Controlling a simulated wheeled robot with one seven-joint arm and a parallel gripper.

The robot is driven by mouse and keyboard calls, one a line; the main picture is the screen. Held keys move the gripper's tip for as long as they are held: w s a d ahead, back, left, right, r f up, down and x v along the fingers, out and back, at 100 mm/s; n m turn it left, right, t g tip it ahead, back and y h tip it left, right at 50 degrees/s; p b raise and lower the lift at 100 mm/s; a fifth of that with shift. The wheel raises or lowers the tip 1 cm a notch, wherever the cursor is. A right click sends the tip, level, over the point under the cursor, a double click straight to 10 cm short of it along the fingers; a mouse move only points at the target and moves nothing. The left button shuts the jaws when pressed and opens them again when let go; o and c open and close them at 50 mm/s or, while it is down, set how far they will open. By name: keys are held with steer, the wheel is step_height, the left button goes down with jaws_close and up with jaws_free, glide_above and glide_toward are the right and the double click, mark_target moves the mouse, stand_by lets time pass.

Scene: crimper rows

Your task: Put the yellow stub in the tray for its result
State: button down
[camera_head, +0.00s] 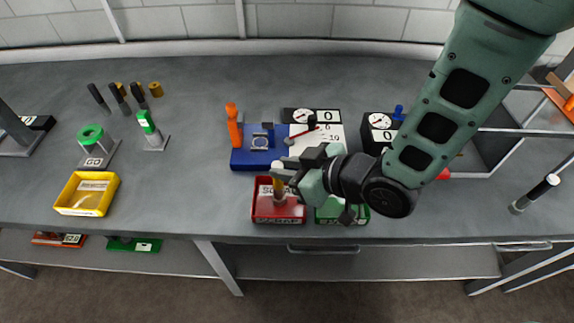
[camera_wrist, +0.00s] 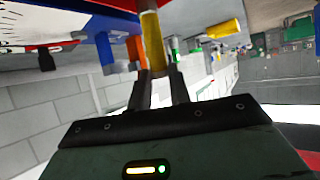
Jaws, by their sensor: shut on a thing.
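My gripper (camera_head: 282,175) is shut on the yellow stub (camera_head: 277,184), which it holds upright over the red tray (camera_head: 256,216) at the front edge of the bench. In the wrist view the stub (camera_wrist: 153,45) stands between the two fingers (camera_wrist: 157,90). I cannot tell whether its lower end touches the tray floor. The green tray (camera_head: 360,216) is just right of the red one, partly hidden by my gripper. A yellow tray (camera_head: 70,206) stands at the left. The labels are too small to read surely.
A blue crimping tool (camera_head: 247,158) with an orange handle (camera_head: 233,124) stands behind the red tray. A dial gauge (camera_head: 303,115) showing 0 and a white sheet (camera_head: 326,135) are beside it. A second gauge (camera_head: 379,122) is further right. Bench space between yellow and red trays is clear.

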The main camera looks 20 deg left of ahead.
steer(key=shift+f, duration=0.2)
steer(key=c, duration=1.3)
jaws_free()
steer(key=shift+r, duration=0.1)
steer(key=shift+r, duration=0.15)
steer(key=shift+d+r, duration=0.1)
steer(key=p+v, duration=1.1)
steer(key=p, duration=0.1)
steer(key=shift+d+r, duration=0.2)
steer(key=shift+d, duration=0.1)
steer(key=shift+s, duration=0.15)
